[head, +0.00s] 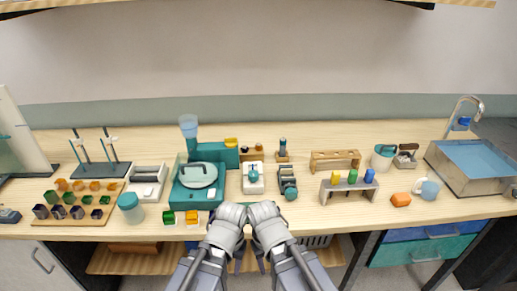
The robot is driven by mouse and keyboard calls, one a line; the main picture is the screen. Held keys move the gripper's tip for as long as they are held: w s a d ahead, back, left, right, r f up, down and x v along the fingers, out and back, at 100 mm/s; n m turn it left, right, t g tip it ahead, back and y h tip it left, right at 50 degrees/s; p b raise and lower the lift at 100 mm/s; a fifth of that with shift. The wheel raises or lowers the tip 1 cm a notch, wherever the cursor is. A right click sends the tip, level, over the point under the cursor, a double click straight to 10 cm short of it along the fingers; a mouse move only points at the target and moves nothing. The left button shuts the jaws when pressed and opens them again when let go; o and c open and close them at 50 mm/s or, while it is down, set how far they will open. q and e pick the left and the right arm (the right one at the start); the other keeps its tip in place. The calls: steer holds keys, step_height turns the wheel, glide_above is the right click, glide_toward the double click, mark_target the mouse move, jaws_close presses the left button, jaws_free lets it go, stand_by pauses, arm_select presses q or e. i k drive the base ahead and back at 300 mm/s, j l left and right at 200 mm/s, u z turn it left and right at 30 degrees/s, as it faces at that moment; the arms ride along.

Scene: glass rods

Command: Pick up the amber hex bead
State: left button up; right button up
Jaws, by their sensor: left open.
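Amber hex-shaped beads (94,186) stand in the back row of a wooden board (52,219) at the far left, with green beads (76,212) and dark purple beads (41,211) in front. Another amber block (191,217) sits at the front table edge beside a green one (169,218); I cannot tell whether these are beads. My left gripper (238,264) is open, small in view, and hangs in front of the table edge, far to the right of the board. My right gripper (262,264) hangs close beside it; its jaws are too small to read.
A teal machine (185,203) with a round pan stands right of the board. A teal-lidded jar (131,208) stands between them. A stand with rods (98,169) is behind the board. A grey rack (348,190) and a sink (475,165) are at the right.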

mark_target(258, 146)
steer(key=u, duration=1.05)
steer(key=l+u, duration=0.15)
steer(key=u, duration=0.15)
steer(key=l+u, duration=0.15)
steer(key=u, duration=0.15)
steer(key=k+l, duration=0.1)
steer(key=l, duration=0.35)
steer(key=k+l, duration=0.1)
steer(key=l, duration=0.3)
steer(key=k+l, duration=0.15)
steer(key=l, duration=0.3)
steer(key=k+l, duration=0.1)
steer(key=l, duration=0.35)
